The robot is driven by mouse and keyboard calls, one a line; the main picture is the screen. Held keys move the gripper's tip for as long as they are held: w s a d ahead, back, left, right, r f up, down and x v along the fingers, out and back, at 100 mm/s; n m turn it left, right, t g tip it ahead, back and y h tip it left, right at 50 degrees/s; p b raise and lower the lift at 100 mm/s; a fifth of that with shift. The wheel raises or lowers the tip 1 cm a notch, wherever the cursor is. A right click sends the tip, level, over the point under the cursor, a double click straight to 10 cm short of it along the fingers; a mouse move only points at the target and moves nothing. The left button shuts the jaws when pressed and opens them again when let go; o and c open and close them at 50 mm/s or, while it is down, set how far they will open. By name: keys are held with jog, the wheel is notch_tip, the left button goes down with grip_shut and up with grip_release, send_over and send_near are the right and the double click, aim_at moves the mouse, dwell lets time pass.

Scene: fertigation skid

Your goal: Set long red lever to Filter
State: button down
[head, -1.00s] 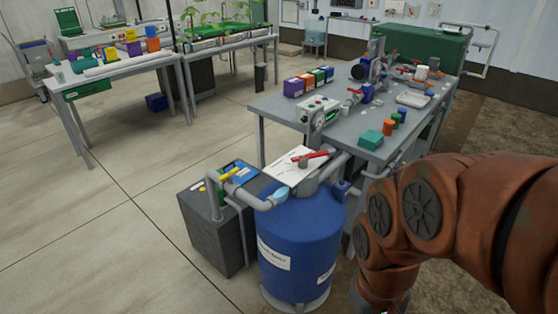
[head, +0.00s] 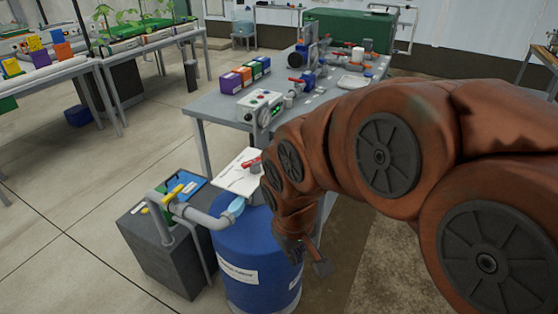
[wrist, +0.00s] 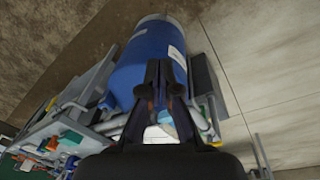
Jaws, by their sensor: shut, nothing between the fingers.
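The red lever (head: 251,162) is at the white plate (head: 237,178) above the blue tank. My arm covers its right part, and I cannot read any position marks on the plate. The blue tank (head: 243,255) stands below, and it also shows in the wrist view (wrist: 147,60). I cannot make out the red lever there.
A yellow-handled valve (head: 172,192) sits on grey pipes above a dark grey box (head: 158,258), left of the tank. Behind is a grey bench (head: 220,108) with coloured boxes (head: 245,76), a control box (head: 258,106) and valves. The floor at left is open.

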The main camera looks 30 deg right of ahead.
jog(key=w+d+f+t+b, duration=0.45)
jog(key=w+d, duration=0.25)
jog(key=w, duration=0.4)
jog(key=w+d+f+t+b, duration=0.5)
jog(key=w+d, duration=0.3)
jog(key=w, duration=0.3)
jog(key=w+d+r+n+t+y+b, duration=0.1)
jog(key=w+d+t+y+b, duration=0.15)
jog(key=d+t+b, duration=0.4)
jog(key=w+t+p, duration=0.1)
jog(key=w, duration=1.2)
jog(key=shift+w+d+r, duration=0.15)
jog(key=shift+w, duration=0.15)
jog(key=shift+h, duration=0.35)
